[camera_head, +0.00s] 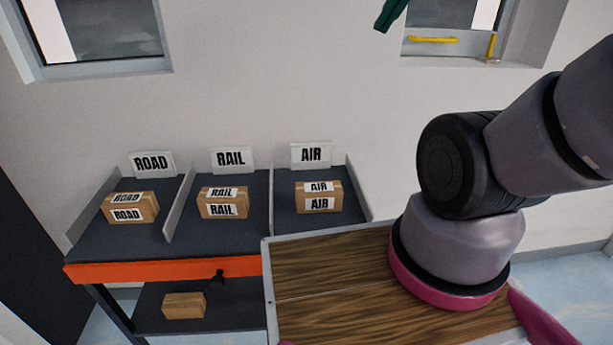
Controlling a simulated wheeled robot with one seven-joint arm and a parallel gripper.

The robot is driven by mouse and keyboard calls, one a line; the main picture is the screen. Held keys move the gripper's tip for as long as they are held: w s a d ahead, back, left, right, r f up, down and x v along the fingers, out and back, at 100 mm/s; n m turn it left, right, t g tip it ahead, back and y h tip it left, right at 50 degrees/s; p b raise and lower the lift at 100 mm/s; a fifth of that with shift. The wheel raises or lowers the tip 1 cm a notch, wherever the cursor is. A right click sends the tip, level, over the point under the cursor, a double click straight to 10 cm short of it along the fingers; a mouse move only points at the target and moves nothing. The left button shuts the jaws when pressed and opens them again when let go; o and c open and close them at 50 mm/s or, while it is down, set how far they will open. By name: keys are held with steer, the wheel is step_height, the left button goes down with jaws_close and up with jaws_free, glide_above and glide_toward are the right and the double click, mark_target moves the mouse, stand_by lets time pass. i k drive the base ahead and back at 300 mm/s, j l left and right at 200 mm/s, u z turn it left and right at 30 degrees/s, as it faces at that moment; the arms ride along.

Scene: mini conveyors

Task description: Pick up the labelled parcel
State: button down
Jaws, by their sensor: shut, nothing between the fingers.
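Three brown cardboard parcels with white labels sit on the dark conveyor top, each in its own lane. The ROAD parcel (130,207) is at the left, the RAIL parcel (223,202) in the middle and the AIR parcel (319,197) at the right. A plain parcel (184,305) lies on the lower shelf, with no label visible. My gripper (383,27) shows only as dark green fingertips at the top edge. They are shut and empty, apart from all the parcels. The rest of the gripper is out of frame.
Signs reading ROAD (153,163), RAIL (232,159) and AIR (310,155) stand behind the lanes. Low grey dividers (179,208) separate them. The conveyor has an orange front rail (150,272). A wood-topped surface (330,275) under my arm is bare at the left.

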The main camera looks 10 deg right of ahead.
mark_target(315, 197)
steer(key=j+z, duration=0.45)
steer(key=k+j+z, duration=0.15)
steer(key=j+z, duration=0.35)
